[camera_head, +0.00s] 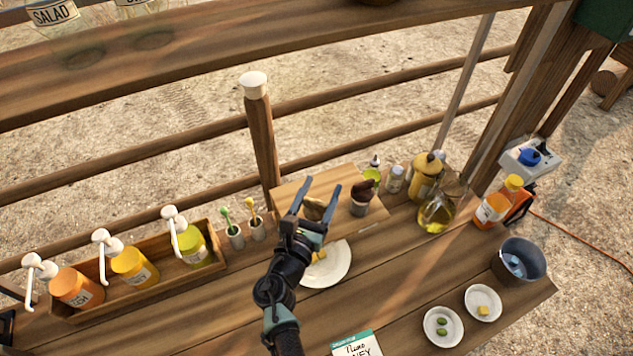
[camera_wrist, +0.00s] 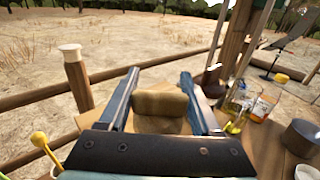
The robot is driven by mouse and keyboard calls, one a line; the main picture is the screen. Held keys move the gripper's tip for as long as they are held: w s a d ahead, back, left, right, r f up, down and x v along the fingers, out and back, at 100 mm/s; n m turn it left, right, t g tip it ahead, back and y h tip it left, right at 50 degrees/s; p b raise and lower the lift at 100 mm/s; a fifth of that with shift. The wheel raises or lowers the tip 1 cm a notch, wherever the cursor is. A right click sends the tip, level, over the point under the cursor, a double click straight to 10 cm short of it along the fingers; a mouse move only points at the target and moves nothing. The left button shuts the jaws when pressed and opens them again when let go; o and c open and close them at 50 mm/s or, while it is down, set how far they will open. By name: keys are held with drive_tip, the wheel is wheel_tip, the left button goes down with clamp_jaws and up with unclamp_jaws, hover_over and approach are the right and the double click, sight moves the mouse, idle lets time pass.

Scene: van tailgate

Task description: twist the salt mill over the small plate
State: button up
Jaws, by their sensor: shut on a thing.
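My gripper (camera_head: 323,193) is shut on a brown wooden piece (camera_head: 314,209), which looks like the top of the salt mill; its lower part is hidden. In the wrist view the wooden piece (camera_wrist: 160,103) sits between the two fingers. In the head view it shows in front of the raised wooden board. A larger white plate (camera_head: 340,268) with a yellow piece lies just below the gripper, partly covered by my arm. Two small white plates lie at the lower right: one (camera_head: 430,331) with green olives, one (camera_head: 470,297) with a yellow cube.
A dark-topped grey pot (camera_head: 361,205) stands on the board (camera_head: 290,188) close to the right finger. An oil jug (camera_head: 436,215), orange bottle (camera_head: 490,211) and dark bucket (camera_head: 535,259) stand at right. A wooden crate (camera_head: 150,290) of pump bottles is at left.

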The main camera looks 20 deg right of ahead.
drive_tip(key=m+g+h+b, duration=0.2)
drive_tip(key=m+g+h, duration=0.1)
drive_tip(key=shift+s+d+g, duration=0.1)
drive_tip(key=shift+d+g, duration=0.05)
drive_tip(key=shift+g, duration=0.15)
drive_tip(key=m+g+b, duration=0.1)
drive_tip(key=m+g+h+b, duration=0.1)
drive_tip(key=g+b, duration=0.1)
drive_tip(key=s+m+g+h+b, duration=0.1)
drive_tip(key=g, duration=0.1)
drive_tip(key=shift+d+f+m, duration=0.2)
drive_tip(key=shift+d+m, duration=0.05)
drive_tip(key=shift+m, duration=0.05)
drive_tip(key=m+g+b, duration=0.1)
drive_tip(key=g+b, duration=0.1)
drive_tip(key=b, duration=0.1)
drive_tip(key=s+m+g+h+b, duration=0.1)
drive_tip(key=m+g+b, duration=0.1)
drive_tip(key=g+b, duration=0.1)
drive_tip(key=shift+d+r, duration=0.1)
drive_tip(key=shift+s+r+m+g+b, duration=0.15)
drive_tip(key=shift+m+g+b, duration=0.65)
drive_tip(key=shift+g, duration=0.4)
drive_tip(key=shift+r, duration=0.1)
drive_tip(key=o, duration=1.4)
wheel_tip(320, 180, up, 10)
drive_tip(key=shift+f+p, duration=0.1)
drive_tip(key=shift+p, duration=0.4)
